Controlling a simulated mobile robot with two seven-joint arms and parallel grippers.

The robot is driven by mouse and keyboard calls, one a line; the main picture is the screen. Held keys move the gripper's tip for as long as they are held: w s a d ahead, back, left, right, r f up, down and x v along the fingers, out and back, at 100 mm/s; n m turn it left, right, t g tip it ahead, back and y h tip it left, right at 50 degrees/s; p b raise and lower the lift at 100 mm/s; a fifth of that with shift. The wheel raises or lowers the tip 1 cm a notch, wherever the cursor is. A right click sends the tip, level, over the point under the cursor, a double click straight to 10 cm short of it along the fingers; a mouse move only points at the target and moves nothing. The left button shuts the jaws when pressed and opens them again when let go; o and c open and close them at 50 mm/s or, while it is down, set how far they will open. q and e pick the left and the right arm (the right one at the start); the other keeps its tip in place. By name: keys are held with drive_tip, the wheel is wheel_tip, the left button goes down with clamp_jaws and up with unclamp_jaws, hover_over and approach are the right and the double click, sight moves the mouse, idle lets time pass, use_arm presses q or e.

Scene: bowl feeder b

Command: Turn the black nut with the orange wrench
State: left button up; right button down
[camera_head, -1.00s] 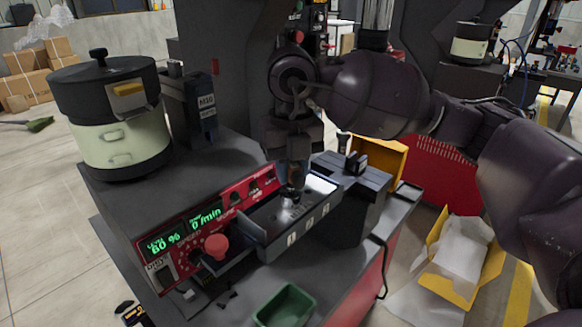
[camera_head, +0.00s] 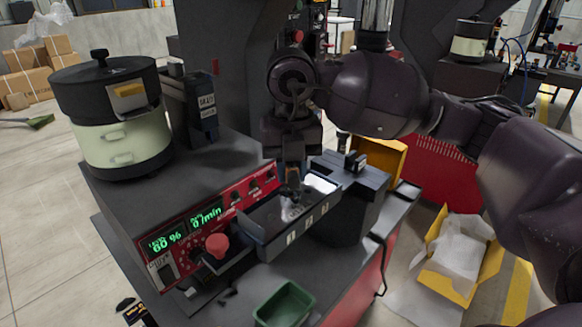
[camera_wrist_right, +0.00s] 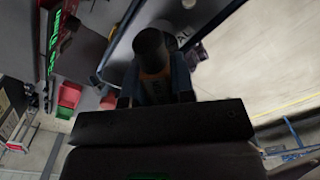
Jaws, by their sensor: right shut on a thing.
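My right gripper (camera_head: 291,168) points down over the open tray (camera_head: 268,243) on the front of the feeder machine. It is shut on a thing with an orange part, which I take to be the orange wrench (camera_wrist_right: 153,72). Most of the wrench is hidden by the fingers. In the right wrist view, a black rounded piece (camera_wrist_right: 149,41) shows just beyond the orange part. I cannot tell whether it is the black nut or part of the wrench. My left gripper is not in view.
A red knob (camera_head: 217,245) and a control panel (camera_head: 182,243) with green digits are left of the tray. A green bin (camera_head: 284,303) is in front. A lidded pot-shaped bowl (camera_head: 120,145) stands at the back left. A yellow box (camera_head: 462,250) lies at the right.

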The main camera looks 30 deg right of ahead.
drive_tip(key=shift+m+p, duration=0.35)
drive_tip(key=shift+m, duration=0.75)
drive_tip(key=shift+m, duration=0.4)
drive_tip(key=shift+m+p, duration=0.3)
drive_tip(key=shift+m, duration=0.3)
drive_tip(key=shift+m, duration=0.4)
